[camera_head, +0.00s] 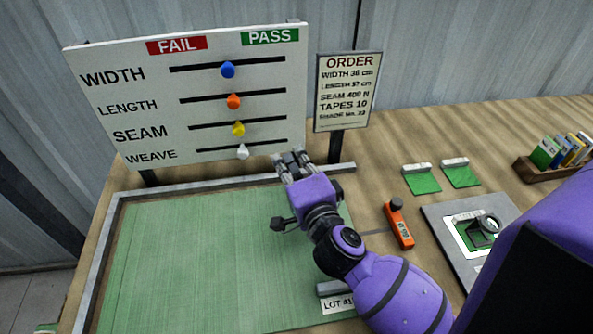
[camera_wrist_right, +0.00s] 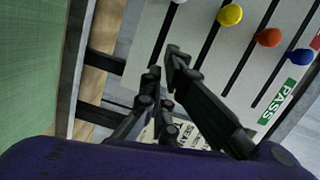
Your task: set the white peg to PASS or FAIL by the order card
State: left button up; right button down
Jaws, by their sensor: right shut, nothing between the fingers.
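The white peg (camera_head: 243,152) sits about mid-slot in the WEAVE row, lowest on the white board (camera_head: 100,75). FAIL (camera_head: 177,45) is at the left, PASS (camera_head: 270,37) at the right. Blue (camera_head: 228,70), orange (camera_head: 233,102) and yellow (camera_head: 238,129) pegs sit near the middle of the rows above. The order card (camera_head: 348,85) lists width, length, seam and tapes; its last line is too blurred to read. My right gripper (camera_head: 288,156) is shut and empty, right of the white peg and apart from it. It also shows in the right wrist view (camera_wrist_right: 163,62). My left gripper is out of view.
Green cloth (camera_head: 180,250) lies in a grey frame (camera_head: 100,240) below the board. An orange tool (camera_head: 399,225), green swatches (camera_head: 422,179), a grey plate (camera_head: 450,230) with a magnifier (camera_head: 487,223), and a wooden rack (camera_head: 530,172) of small books are at right.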

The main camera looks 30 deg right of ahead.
jog(key=w, duration=0.3)
jog(key=shift+a+f, duration=0.1)
jog(key=shift+a, duration=0.15)
jog(key=shift+w+a+f, duration=0.1)
jog(key=shift+w+a, duration=0.1)
jog(key=shift+a, duration=0.35)
jog(key=shift+w+a+f, duration=0.1)
jog(key=shift+w+a, duration=0.05)
jog(key=shift+a, duration=0.35)
jog(key=shift+w+a, duration=0.1)
jog(key=shift+a, duration=0.35)
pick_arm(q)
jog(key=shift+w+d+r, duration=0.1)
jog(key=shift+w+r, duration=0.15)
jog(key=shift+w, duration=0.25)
pick_arm(e)
jog(key=p, duration=0.2)
send_near(223, 147)
jog(key=w, duration=0.4)
jog(key=shift+w+d, duration=0.35)
jog(key=shift+d, duration=0.05)
jog(key=shift+a, duration=0.1)
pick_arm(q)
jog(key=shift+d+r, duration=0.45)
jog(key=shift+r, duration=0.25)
